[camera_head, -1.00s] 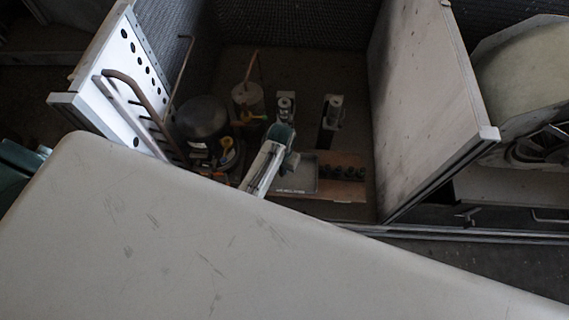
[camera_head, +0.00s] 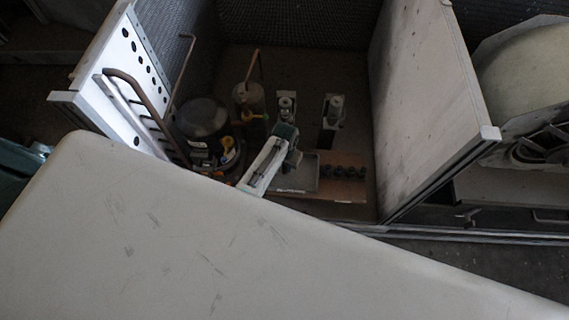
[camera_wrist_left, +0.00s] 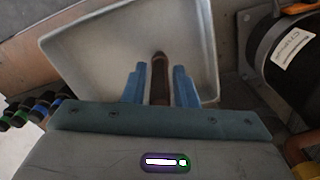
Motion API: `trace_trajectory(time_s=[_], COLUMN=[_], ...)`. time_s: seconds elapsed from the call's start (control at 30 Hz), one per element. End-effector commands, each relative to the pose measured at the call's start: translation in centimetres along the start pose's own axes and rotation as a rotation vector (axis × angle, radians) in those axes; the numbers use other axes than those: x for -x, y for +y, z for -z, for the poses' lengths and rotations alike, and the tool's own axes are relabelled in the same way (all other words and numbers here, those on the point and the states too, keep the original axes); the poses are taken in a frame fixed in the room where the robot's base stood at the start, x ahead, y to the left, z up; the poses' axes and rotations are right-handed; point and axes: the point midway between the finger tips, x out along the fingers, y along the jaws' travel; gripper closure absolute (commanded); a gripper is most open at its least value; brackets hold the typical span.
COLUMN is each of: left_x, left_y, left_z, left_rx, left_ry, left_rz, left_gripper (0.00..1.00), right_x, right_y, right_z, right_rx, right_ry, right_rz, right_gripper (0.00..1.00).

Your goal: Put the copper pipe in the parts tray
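The copper pipe (camera_wrist_left: 160,77) shows in the left wrist view as a short brown rod with a dark far end, over the grey parts tray (camera_wrist_left: 95,55). Its near end is hidden behind my gripper. My left gripper (camera_wrist_left: 160,84) has its two blue fingers on either side of the pipe, with narrow gaps showing, so it looks open; whether the pipe rests on the tray floor is hard to tell. My right gripper is not in view.
A black compressor (camera_head: 202,117) stands left of the tray, close to it in the left wrist view (camera_wrist_left: 285,55). A brown block with dark plugs (camera_head: 342,182) lies to its right. Upright panels (camera_head: 420,100) bound both sides.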

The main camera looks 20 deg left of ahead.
Motion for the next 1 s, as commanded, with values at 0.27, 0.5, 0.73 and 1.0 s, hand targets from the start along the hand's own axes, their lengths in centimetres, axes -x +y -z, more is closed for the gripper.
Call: trace_trajectory(time_s=[0.27,0.5,0.73,1.0], left_x=[0.0,1.7,6.6,11.1], left_y=[0.0,0.0,0.0,0.0], left_z=[0.0,0.1,0.1,0.1], left_rx=[0.000,0.000,0.001,-0.001], left_ry=[0.000,0.002,0.004,0.002], left_rz=[0.000,0.000,0.001,-0.001], left_gripper=[0.62,0.62,0.62,0.62], right_x=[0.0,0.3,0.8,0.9], right_y=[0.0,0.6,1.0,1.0], right_z=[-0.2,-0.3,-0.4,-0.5], right_rx=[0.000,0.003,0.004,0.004], right_ry=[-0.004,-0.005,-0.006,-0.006], right_rz=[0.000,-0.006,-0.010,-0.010], right_gripper=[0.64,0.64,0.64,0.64])
